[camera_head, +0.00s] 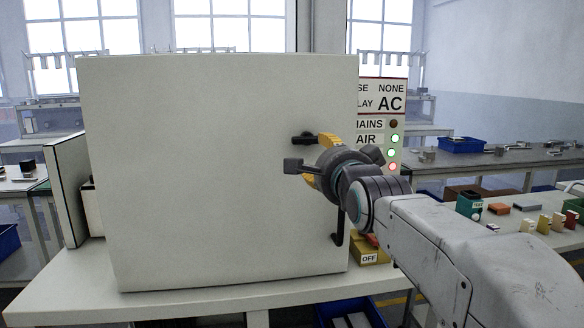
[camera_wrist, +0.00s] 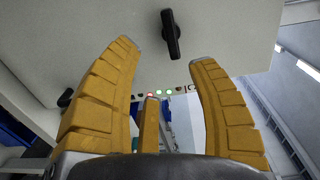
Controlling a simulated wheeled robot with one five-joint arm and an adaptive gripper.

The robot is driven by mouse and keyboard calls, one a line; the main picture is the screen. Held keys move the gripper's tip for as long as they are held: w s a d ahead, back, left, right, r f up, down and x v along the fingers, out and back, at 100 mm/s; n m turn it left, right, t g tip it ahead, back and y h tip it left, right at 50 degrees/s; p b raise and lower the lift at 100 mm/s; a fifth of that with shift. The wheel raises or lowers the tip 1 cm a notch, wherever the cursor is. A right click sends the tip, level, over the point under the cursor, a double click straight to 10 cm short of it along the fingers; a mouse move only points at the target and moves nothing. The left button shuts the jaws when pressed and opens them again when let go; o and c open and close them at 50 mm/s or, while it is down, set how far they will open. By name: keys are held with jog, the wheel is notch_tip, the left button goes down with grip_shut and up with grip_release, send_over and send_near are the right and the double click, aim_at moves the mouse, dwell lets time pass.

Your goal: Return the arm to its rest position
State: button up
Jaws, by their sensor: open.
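My gripper (camera_head: 312,160) is at the right part of a large white panel (camera_head: 215,180) in the head view. Its yellow fingers are spread, and in the wrist view my gripper (camera_wrist: 163,54) is open with nothing between the fingers. My arm stretches from the lower right up to the panel. A black latch (camera_head: 303,138) sits on the panel close to the upper finger. A black handle (camera_wrist: 171,35) lies beyond the fingertips in the wrist view, apart from them. I cannot tell whether a finger touches the panel.
The panel stands on a white table (camera_head: 200,305). A sign with indicator lights (camera_head: 390,140) is behind my gripper. A yellow block marked OFF (camera_head: 369,252) is right of the panel's lower edge. A bench with small coloured items (camera_head: 525,207) is at the right.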

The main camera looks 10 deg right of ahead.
jog(key=s+f+n+g+p, duration=0.4)
jog(key=s+n+p, duration=0.2)
jog(key=s, duration=0.4)
jog(key=s+f+n+g+p, duration=0.5)
jog(key=s+p, duration=0.1)
jog(key=s, duration=0.5)
jog(key=s+f+n+g+p, duration=0.5)
jog(key=s+n+p, duration=0.1)
jog(key=s, duration=0.5)
jog(key=shift+n, duration=0.3)
